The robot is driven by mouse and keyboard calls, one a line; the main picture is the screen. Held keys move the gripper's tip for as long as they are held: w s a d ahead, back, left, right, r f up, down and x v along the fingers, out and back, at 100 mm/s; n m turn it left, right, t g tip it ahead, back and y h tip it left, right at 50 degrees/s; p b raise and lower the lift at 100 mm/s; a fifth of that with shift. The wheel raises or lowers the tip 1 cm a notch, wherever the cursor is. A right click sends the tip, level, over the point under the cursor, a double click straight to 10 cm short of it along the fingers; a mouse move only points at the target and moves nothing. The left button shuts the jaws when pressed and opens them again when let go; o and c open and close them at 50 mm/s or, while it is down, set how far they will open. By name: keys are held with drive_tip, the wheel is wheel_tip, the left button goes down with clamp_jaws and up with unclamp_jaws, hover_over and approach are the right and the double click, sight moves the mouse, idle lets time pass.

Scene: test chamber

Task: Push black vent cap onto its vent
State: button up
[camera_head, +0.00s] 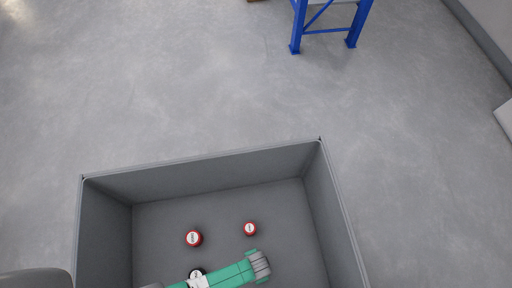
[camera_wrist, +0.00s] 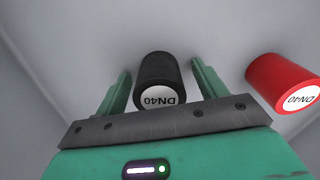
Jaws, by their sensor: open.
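The black vent cap (camera_wrist: 158,68) is a short black cylinder with a white end label reading DN40, upside down in the wrist view. It lies between the two green fingers of my gripper (camera_wrist: 161,71), which is open, with a gap visible on each side. In the head view the black cap (camera_head: 196,272) shows only partly, beside my green arm, inside the grey bin. My fingers cannot be made out in the head view. I cannot make out a vent in either view.
The grey bin (camera_head: 205,173) has tall walls around the work area. Two red caps with white labels stand on its floor, one at left (camera_head: 194,239) and one at right (camera_head: 250,229). One red cap (camera_wrist: 284,83) is right of my gripper. A blue stand (camera_head: 297,30) is far behind.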

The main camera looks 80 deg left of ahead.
drive_tip(key=shift+r, duration=0.1)
drive_tip(key=c, duration=1.1)
